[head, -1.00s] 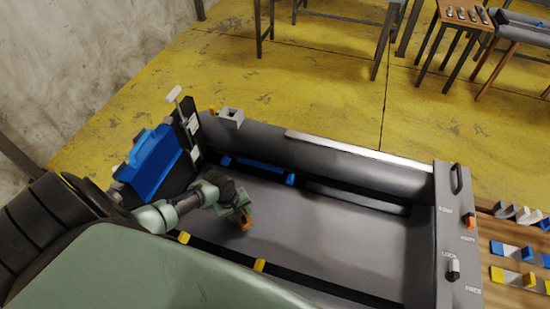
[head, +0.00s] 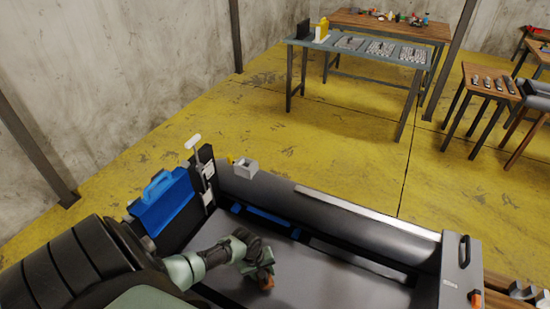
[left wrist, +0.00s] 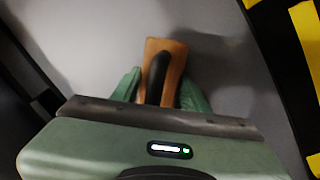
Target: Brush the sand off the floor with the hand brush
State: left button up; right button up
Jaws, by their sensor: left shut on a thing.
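The hand brush (head: 267,284) is low in the head view, only a small orange-brown wooden part showing. In the left wrist view its wooden body (left wrist: 177,70) sits between the green fingers, with a dark strip along its middle; its bristles are hidden. My left gripper (head: 261,271) is shut on it, close over the grey floor (head: 223,285) inside the dark-walled boat-like enclosure. Whether the brush touches the floor I cannot tell. No sand can be made out on the visible floor. My right gripper is not in view.
Dark side walls (head: 375,229) enclose the grey floor. A blue case (head: 163,201) stands at the left end, and a small grey box (head: 246,167) sits on the far wall. Tables (head: 362,60) stand farther back, with clear yellow ground (head: 320,150) between.

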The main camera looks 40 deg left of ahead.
pick_arm(q)
jog(key=r+p, duration=0.2)
jog(key=r, duration=0.1)
jog(key=r+p, duration=0.1)
jog(key=r, duration=0.1)
jog(key=shift+a+r+p, duration=0.15)
jog(key=shift+a+p, duration=0.15)
notch_tip(320, 180, up, 2)
jog(key=shift+d+r+p, duration=0.1)
jog(key=shift+d+p, duration=0.05)
jog(key=shift+p, duration=0.9)
jog(key=shift+r, duration=0.2)
